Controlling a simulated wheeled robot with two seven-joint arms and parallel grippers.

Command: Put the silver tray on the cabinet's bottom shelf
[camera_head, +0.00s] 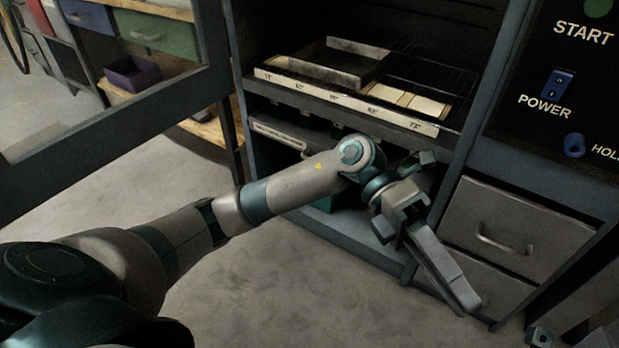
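The silver tray (345,64) is a shallow rectangular metal pan. It lies on a dark rack inside the open cabinet (470,95), behind a pale strip with markings. The cabinet's bottom shelf (350,222) is below, partly hidden by my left arm. My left gripper (445,228) is in front of the cabinet's lower opening, below and right of the tray and apart from it. Its fingers look spread, with nothing seen between them. A small part that looks like my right gripper (541,338) shows at the bottom right edge; its fingers cannot be made out.
Flat pale pieces (405,98) lie on the rack right of the tray. Drawers (510,235) and a control panel (560,85) stand at the right. An open door frame (120,115) crosses the left. A purple bin (132,73) sits behind it. The front floor is clear.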

